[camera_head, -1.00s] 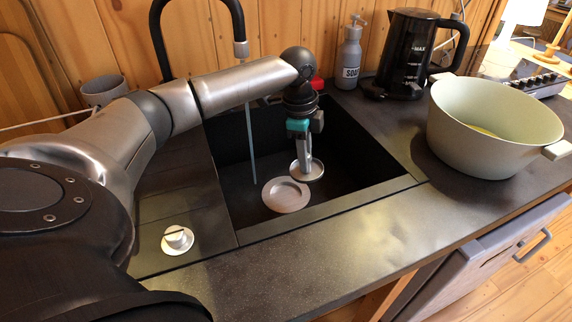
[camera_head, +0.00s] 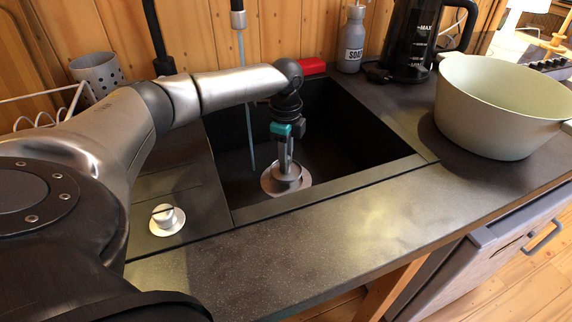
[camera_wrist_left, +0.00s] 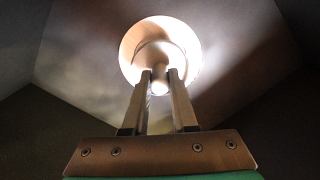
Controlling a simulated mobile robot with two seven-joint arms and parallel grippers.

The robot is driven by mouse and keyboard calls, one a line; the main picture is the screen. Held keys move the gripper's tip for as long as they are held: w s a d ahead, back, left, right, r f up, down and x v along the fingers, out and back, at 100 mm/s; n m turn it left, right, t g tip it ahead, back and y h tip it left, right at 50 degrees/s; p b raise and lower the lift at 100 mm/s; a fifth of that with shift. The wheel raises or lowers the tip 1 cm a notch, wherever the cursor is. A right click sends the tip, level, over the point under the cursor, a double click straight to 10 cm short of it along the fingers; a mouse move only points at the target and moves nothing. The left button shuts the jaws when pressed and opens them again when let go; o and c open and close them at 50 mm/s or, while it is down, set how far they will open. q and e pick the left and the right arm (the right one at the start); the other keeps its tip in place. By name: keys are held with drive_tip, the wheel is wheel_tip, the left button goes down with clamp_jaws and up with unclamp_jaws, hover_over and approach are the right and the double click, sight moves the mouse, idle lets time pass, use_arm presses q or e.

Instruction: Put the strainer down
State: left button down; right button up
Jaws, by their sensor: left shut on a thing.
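The strainer (camera_head: 291,173), a small round metal piece, is in the sink basin, lined up over the drain (camera_head: 303,184) in the sink floor. My left gripper (camera_head: 285,168) reaches down into the sink and is shut on the strainer's middle. The left wrist view shows the two fingers (camera_wrist_left: 160,82) at the centre of a bright round shape, where strainer and drain (camera_wrist_left: 128,50) overlap. I cannot tell whether the strainer is seated in the drain or just above it. My right gripper is not in view.
The black sink (camera_head: 345,135) has a front rim (camera_head: 330,190). A thin stream (camera_head: 247,100) falls from the tap (camera_head: 238,18) left of my gripper. A soap bottle (camera_head: 352,42), kettle (camera_head: 412,40) and large pot (camera_head: 500,110) stand to the right. The front counter (camera_head: 330,235) is clear.

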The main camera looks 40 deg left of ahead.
use_arm(q)
wheel_tip(320, 180, down, 2)
drive_tip(key=shift+b, duration=0.45)
drive_tip(key=shift+f+b, duration=0.3)
drive_tip(key=shift+f, duration=0.6)
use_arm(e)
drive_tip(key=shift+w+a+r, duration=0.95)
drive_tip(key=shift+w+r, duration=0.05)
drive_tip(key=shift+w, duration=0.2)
use_arm(q)
drive_tip(key=shift+f, duration=0.1)
drive_tip(key=c, duration=0.7)
unclamp_jaws()
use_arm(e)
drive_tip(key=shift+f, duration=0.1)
